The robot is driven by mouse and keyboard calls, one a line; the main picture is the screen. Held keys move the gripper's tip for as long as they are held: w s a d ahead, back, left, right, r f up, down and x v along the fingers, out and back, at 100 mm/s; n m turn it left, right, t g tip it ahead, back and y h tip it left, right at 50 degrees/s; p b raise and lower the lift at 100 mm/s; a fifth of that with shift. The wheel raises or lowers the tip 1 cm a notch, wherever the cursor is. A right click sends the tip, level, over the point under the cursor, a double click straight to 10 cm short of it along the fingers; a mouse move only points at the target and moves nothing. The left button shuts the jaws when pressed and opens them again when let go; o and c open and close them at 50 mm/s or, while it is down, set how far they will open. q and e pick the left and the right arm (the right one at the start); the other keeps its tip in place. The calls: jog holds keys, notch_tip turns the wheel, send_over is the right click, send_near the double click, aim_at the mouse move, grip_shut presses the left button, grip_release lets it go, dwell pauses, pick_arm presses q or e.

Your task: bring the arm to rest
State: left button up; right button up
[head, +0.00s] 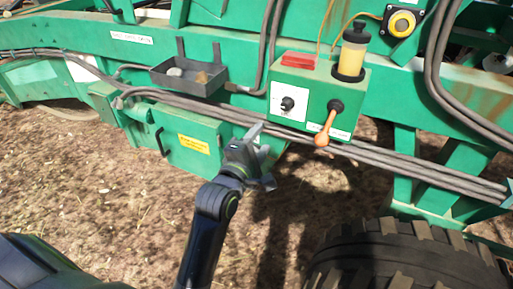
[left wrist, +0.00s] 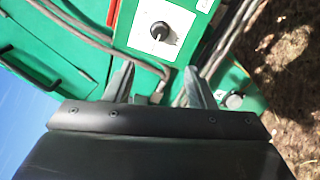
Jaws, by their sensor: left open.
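My left gripper (head: 262,160) is in the middle of the head view, in front of the green machine frame and below the green control box (head: 343,90). It is open, and I see nothing between its fingers. In the left wrist view its two fingers (left wrist: 160,85) stand apart, with dark hoses behind them. The control box carries a black knob on a white plate (head: 288,103) and an orange-handled lever (head: 325,128). The knob also shows in the left wrist view (left wrist: 160,30). The gripper appears apart from the knob and lever. My right gripper is not in view.
Dark hoses (head: 420,172) run along the frame near my gripper. A grey tray (head: 190,76) hangs on the frame, above a green box with a yellow label (head: 194,144). A large tyre (head: 400,255) stands at lower right. Bare ground (head: 120,190) lies open at lower left.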

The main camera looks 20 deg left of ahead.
pick_arm(q)
jog(key=shift+s, duration=0.8)
notch_tip(320, 180, down, 22)
jog(key=a+m+g, duration=0.1)
jog(key=m+g, duration=0.4)
jog(key=m, duration=0.1)
jog(key=s+a+f+m+g, duration=0.1)
jog(key=s+f+m+g, duration=0.15)
jog(key=f, duration=0.65)
jog(key=s+a+f+m+g, duration=0.15)
jog(key=s+f, duration=0.25)
jog(key=f, duration=0.4)
jog(key=s+a+f+m+g+y, duration=0.1)
jog(key=s+a+f+m+g, duration=0.25)
jog(key=s+f, duration=1)
jog(key=s+a+f+m+g, duration=0.1)
jog(key=s+f, duration=0.4)
jog(key=s, duration=0.7)
jog(key=s+a+f+m+g, duration=0.1)
jog(key=s+f+m+g, duration=0.2)
jog(key=s, duration=0.9)
jog(key=f+m, duration=0.2)
jog(key=shift+a+m+y, duration=0.3)
jog(key=shift+a+m, duration=0.05)
